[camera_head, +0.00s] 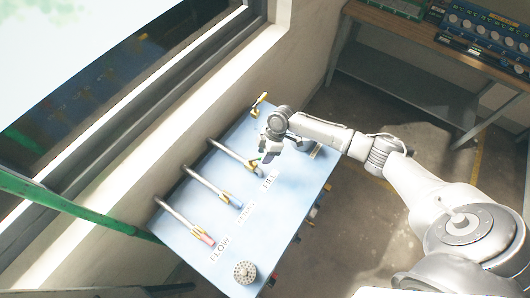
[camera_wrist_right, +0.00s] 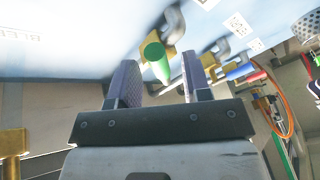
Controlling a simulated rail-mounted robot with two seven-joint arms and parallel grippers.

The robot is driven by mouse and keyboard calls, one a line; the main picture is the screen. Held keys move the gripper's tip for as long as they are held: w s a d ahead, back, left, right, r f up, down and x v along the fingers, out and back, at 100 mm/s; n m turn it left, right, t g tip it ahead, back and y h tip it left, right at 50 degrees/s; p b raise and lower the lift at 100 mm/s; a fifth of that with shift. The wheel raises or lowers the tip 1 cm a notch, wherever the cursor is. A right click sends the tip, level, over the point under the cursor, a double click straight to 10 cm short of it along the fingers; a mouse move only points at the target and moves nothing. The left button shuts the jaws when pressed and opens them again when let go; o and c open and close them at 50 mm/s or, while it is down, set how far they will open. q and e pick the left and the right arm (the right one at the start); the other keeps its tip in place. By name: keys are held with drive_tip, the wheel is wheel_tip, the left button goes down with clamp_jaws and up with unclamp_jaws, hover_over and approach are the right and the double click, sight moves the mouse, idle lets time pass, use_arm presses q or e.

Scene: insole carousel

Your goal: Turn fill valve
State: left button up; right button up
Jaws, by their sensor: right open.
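The fill valve (camera_head: 257,162) has a green handle and a brass body. It sits at the end of a metal pipe on the light blue panel, beside the FILL label (camera_head: 270,180). My right gripper (camera_head: 269,156) is at this valve, and its fingers partly cover it in the head view. In the right wrist view, the green handle (camera_wrist_right: 156,62) shows between the tips of the two open fingers of my right gripper (camera_wrist_right: 158,72). I cannot tell whether either finger touches it. My left gripper is not in view.
The blue panel (camera_head: 180,235) also bears a blue-handled valve (camera_head: 229,201), a red-handled valve (camera_head: 203,236) by the FLOW label, and a round perforated metal piece (camera_head: 245,272). A yellow fitting (camera_head: 260,103) stands at its far end. A bench (camera_head: 420,40) stands at back right.

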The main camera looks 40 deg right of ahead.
drive_tip(key=shift+c, duration=0.2)
clamp_jaws()
idle(0.3)
